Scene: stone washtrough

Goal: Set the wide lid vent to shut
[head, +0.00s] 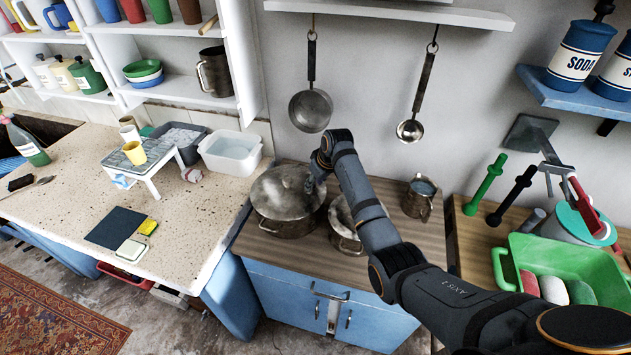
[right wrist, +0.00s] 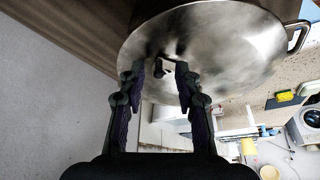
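A wide steel pot (head: 288,226) stands on the wooden counter with its metal lid (head: 278,190) on. My right gripper (head: 311,186) is over the right part of this lid. In the right wrist view the lid (right wrist: 215,45) fills the upper middle. A small dark piece, seemingly the vent (right wrist: 161,68), shows on the lid between my right gripper's (right wrist: 161,82) fingertips. The two fingers are apart, with a gap on each side of the piece. I cannot tell which way the vent is set. My left gripper is out of view.
A smaller pot (head: 345,242) stands close on the right, partly behind my right arm. A metal jug (head: 419,198) is farther right. A pan (head: 311,110) and a ladle (head: 410,130) hang on the wall behind. A white tub (head: 230,152) is at left.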

